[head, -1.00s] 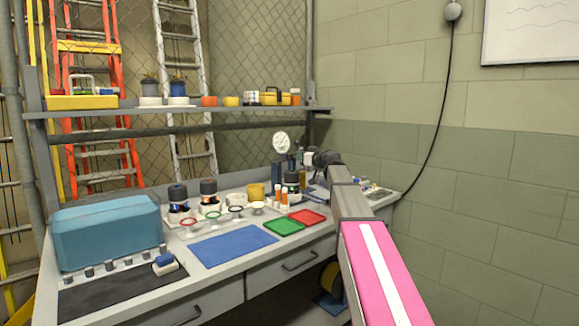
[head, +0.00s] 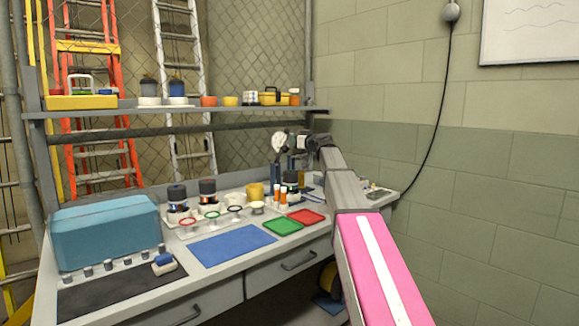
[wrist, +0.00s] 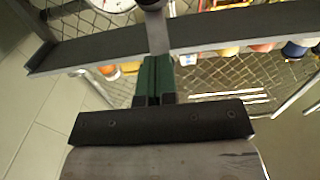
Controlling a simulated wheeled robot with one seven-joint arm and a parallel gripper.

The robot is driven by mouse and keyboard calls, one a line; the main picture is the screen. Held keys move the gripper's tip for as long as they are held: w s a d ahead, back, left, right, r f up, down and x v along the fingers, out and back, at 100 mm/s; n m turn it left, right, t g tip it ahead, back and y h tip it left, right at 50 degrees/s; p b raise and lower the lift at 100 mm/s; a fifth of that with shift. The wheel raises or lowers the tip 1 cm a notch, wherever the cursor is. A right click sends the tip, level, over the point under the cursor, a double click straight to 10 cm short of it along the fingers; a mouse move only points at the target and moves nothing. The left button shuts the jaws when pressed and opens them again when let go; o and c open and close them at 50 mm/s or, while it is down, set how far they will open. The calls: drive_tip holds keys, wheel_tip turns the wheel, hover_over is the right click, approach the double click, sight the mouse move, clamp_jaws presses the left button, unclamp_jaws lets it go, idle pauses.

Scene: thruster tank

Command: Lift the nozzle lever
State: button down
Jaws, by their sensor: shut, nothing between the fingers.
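My gripper (wrist: 154,62) shows in the wrist view as two dark green fingers, pressed together and empty. Just beyond the fingertips is a grey upright bar (wrist: 156,32) with a dark round end (wrist: 150,4), cut by the top edge. It may be the nozzle lever, but I cannot tell for sure, nor whether the fingers touch it. A white dial gauge (wrist: 113,4) is at the upper left of the wrist view. In the head view the gauge (head: 278,143) stands at the back of the bench, partly covered by the end of my arm. The lever cannot be made out there.
A shelf (head: 200,111) with jars and a yellow toolbox (head: 273,97) runs above the bench. The bench holds a teal case (head: 105,232), a blue mat (head: 233,245), green (head: 284,227) and red (head: 306,216) trays, and several jars. A block wall (head: 480,180) stands at right.

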sight(288, 131)
drive_tip(key=shift+w+a+r, duration=0.7)
drive_tip(key=shift+w+r, duration=0.15)
drive_tip(key=shift+w, duration=0.1)
drive_tip(key=shift+w+a+r, duration=0.65)
drive_tip(key=shift+w+r, duration=0.15)
drive_tip(key=shift+w, duration=0.15)
drive_tip(key=shift+w+a+r, duration=0.35)
drive_tip(key=shift+w+a, duration=0.2)
drive_tip(key=shift+w, duration=0.2)
drive_tip(key=shift+w+a+r, duration=0.3)
drive_tip(key=shift+w+a, duration=0.25)
drive_tip(key=shift+w, duration=0.2)
drive_tip(key=x, duration=0.3)
drive_tip(key=shift+r, duration=0.2)
drive_tip(key=shift+v, duration=3.45)
